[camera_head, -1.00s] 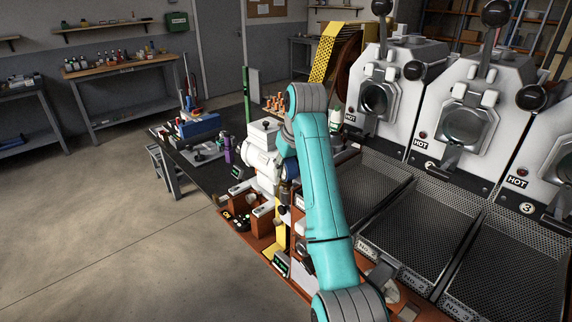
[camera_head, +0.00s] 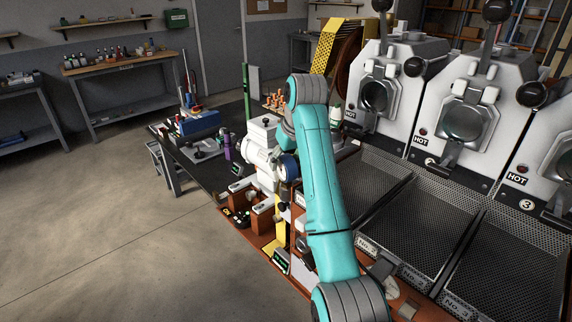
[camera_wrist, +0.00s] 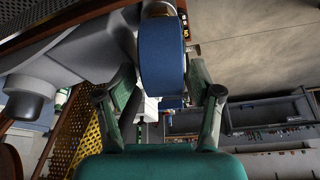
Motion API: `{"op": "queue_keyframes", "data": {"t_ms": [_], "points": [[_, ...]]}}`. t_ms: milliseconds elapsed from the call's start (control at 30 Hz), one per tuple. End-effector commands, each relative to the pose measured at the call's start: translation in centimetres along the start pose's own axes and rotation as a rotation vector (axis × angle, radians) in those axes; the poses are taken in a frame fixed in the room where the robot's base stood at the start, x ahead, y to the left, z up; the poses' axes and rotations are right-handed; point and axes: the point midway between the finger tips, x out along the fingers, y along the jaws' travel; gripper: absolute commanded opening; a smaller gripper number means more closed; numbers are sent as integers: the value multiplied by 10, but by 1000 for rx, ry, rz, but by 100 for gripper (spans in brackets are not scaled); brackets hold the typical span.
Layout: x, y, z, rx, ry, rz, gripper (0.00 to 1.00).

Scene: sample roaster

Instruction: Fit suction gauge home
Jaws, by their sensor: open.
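A round gauge with a blue body (camera_head: 289,167) is at the right side of the white machine (camera_head: 262,150), partly hidden behind my arm in the head view. In the wrist view the blue gauge (camera_wrist: 162,58) shows edge-on at top centre. My gripper (camera_wrist: 160,75) is open, with one finger on each side of the gauge's lower part. There appears to be a gap between each finger and the gauge. I cannot tell whether the gauge is fully seated. In the head view my arm hides most of the gripper.
The white machine stands at the dark table (camera_head: 190,160) and an orange-brown bench (camera_head: 262,238). White roasters (camera_head: 465,105) marked HOT stand to the right, above mesh trays (camera_head: 440,235). The yellow perforated panel (camera_wrist: 78,137) shows at lower left in the wrist view. The floor at left is clear.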

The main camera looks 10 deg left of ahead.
Motion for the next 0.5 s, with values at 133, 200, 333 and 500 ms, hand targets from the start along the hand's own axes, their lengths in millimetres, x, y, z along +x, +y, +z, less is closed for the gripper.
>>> {"op": "queue_keyframes", "data": {"t_ms": [133,200,333,500], "points": [[-27,0,-12,-1,4,1,64],[-38,0,-17,-1,3,1,64],[-58,0,-24,0,2,0,64],[-72,0,-31,0,2,0,64]]}}
